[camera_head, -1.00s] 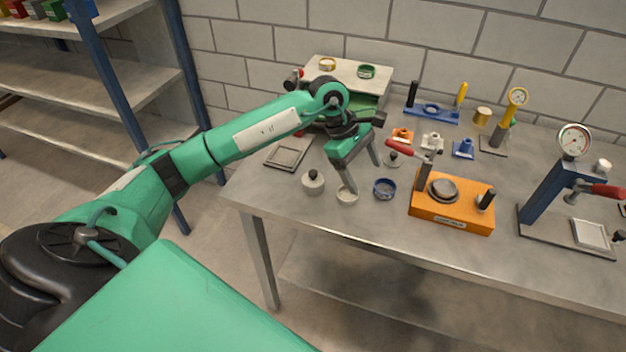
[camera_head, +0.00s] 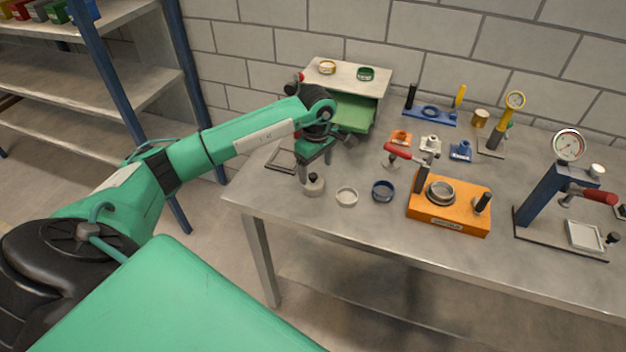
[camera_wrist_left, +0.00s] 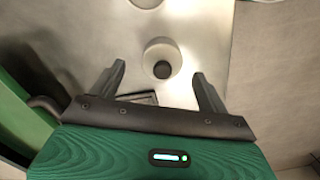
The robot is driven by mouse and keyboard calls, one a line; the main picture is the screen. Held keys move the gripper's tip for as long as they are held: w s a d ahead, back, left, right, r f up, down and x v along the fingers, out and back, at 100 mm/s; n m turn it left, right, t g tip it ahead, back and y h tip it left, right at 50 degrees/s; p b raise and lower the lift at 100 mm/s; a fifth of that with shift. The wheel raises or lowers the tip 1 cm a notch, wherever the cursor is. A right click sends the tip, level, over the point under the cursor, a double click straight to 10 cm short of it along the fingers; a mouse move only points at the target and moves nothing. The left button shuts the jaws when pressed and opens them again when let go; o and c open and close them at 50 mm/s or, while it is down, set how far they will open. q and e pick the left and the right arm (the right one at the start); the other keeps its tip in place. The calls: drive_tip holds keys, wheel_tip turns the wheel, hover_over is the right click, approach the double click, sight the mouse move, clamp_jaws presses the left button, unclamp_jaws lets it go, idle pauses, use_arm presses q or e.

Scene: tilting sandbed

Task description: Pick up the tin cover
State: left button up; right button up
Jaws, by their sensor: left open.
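The tin cover looks to be the pale round piece with a black knob (camera_head: 314,187), standing on the metal table near its left front edge. In the left wrist view it (camera_wrist_left: 163,53) lies ahead of the fingertips, between their lines, with the dark knob towards me. My left gripper (camera_head: 316,168) is open, pointing down just above and behind the cover. One finger overlaps the knob in the head view, so I cannot tell whether they touch. Both spread fingers (camera_wrist_left: 158,85) show in the wrist view with nothing held. My right gripper is not in view.
A pale ring (camera_head: 347,197) and a blue ring (camera_head: 383,191) stand right of the cover. An orange fixture (camera_head: 447,215) with a red lever is farther right. A flat dark-framed tray (camera_head: 280,160) and a drawer unit (camera_head: 350,75) with an open green drawer (camera_head: 352,113) lie behind.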

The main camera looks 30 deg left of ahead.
sight(314, 176)
use_arm(q)
drive_tip(key=shift+s+f+p, duration=0.1)
drive_tip(key=shift+f+p, duration=0.45)
drive_tip(key=f+p, duration=0.1)
drive_tip(key=f, duration=0.2)
drive_tip(key=shift+s+a+f+p, duration=0.1)
drive_tip(key=shift+s+a+p, duration=0.1)
drive_tip(key=shift+p, duration=0.15)
drive_tip(key=shift+w+f, duration=0.1)
drive_tip(key=shift+f, duration=0.35)
drive_tip(key=shift+c, duration=0.3)
drive_tip(key=c, duration=1)
